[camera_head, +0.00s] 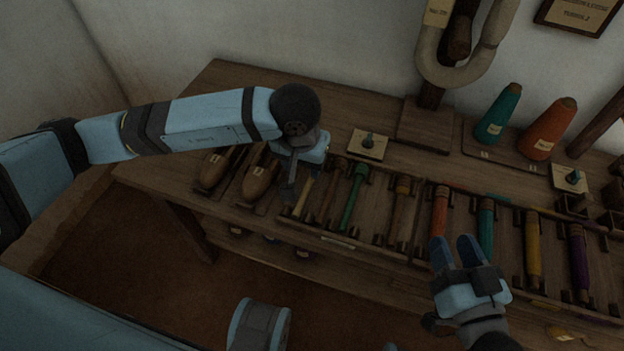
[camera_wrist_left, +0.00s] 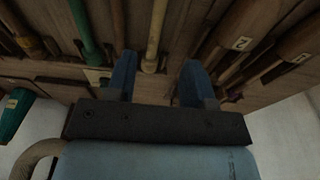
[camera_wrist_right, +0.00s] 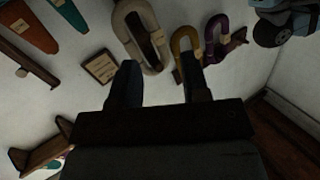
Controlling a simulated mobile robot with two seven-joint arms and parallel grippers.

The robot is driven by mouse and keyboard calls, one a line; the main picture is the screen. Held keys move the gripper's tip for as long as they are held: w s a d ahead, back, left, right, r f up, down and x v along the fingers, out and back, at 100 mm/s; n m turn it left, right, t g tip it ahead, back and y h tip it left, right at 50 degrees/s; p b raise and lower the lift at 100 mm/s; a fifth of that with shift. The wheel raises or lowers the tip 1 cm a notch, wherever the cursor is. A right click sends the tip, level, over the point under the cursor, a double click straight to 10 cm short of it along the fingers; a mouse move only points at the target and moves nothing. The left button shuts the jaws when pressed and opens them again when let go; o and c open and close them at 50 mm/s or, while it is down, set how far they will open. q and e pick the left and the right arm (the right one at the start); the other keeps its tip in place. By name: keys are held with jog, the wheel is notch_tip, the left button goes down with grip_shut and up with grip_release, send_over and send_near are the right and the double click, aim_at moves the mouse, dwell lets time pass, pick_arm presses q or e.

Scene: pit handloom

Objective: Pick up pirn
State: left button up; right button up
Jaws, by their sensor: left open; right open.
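Several coloured pirns lie in a row of slotted rests on the wooden bench, among them a cream pirn (camera_head: 304,196), a green pirn (camera_head: 352,198), an orange pirn (camera_head: 439,213), a teal pirn (camera_head: 486,228) and a purple pirn (camera_head: 579,262). My left gripper (camera_head: 297,188) is open and points down over the cream pirn's end of the row. In the left wrist view the cream pirn (camera_wrist_left: 155,35) shows between the open fingers (camera_wrist_left: 157,77), apart from them. My right gripper (camera_head: 454,246) is open and empty in front of the bench. Its wrist view shows the wall.
Two wooden shuttles (camera_head: 258,181) lie left of the pirns. Teal (camera_head: 498,115) and orange (camera_head: 548,130) cones stand at the back right. Small plates with pegs (camera_head: 368,144) sit behind the row. A post with a grey loop (camera_head: 430,65) rises at the back.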

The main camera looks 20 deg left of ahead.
aim_at(309, 183)
pick_arm(q)
jog(key=f, duration=0.3)
jog(key=shift+w, duration=0.25)
jog(key=shift+d+f+b, duration=0.15)
jog(key=shift+f+b, duration=0.3)
jog(key=shift+f, duration=0.1)
jog(key=f, duration=0.1)
jog(key=w+f+b, duration=0.1)
jog(key=f, duration=0.1)
jog(key=shift+d+f, duration=0.15)
jog(key=shift+f, duration=0.35)
grip_shut()
pick_arm(e)
jog(key=r+t+y, duration=0.1)
jog(key=r, duration=0.1)
jog(key=a+r+t, duration=0.1)
jog(key=r, duration=0.1)
jog(key=shift+s+a+r+y, duration=0.1)
jog(key=shift+s+a+y, duration=0.05)
jog(key=shift+y, duration=0.25)
